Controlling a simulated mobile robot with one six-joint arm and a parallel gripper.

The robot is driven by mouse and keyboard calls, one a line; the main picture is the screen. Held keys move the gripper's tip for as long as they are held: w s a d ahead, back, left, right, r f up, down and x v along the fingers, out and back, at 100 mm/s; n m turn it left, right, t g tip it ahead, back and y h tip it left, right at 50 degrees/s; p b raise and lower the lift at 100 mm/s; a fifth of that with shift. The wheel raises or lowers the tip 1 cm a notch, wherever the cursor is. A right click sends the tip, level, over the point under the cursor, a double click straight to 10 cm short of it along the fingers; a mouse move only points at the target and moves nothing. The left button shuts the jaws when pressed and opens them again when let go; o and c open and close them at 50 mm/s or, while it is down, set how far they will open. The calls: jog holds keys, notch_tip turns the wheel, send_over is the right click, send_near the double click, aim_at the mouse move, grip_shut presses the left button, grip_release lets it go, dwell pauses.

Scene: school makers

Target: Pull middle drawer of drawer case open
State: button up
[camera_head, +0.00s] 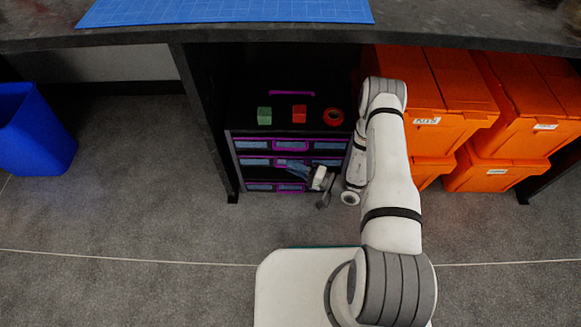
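The black drawer case (232,165) stands under the workbench, with rows of blue-grey drawer fronts trimmed in purple. The middle drawer (285,161) is in the centre of the case, partly covered by my gripper. My gripper (318,183) is in front of the case, at its middle to lower rows, right of centre. It is small and dark against the case. I cannot tell if its fingers are open or shut, or if they touch the drawer. The case's top row looks closed.
A green block (264,115), a red block (299,113) and a red ring (333,117) lie on the case. Orange bins (430,95) stand close to the right of my arm. A blue bin (33,128) is at the left. The bench top (440,28) overhangs the case; floor in front is clear.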

jog(key=shift+x, duration=0.85)
jog(key=shift+d, duration=0.1)
jog(key=shift+c, duration=0.4)
grip_shut()
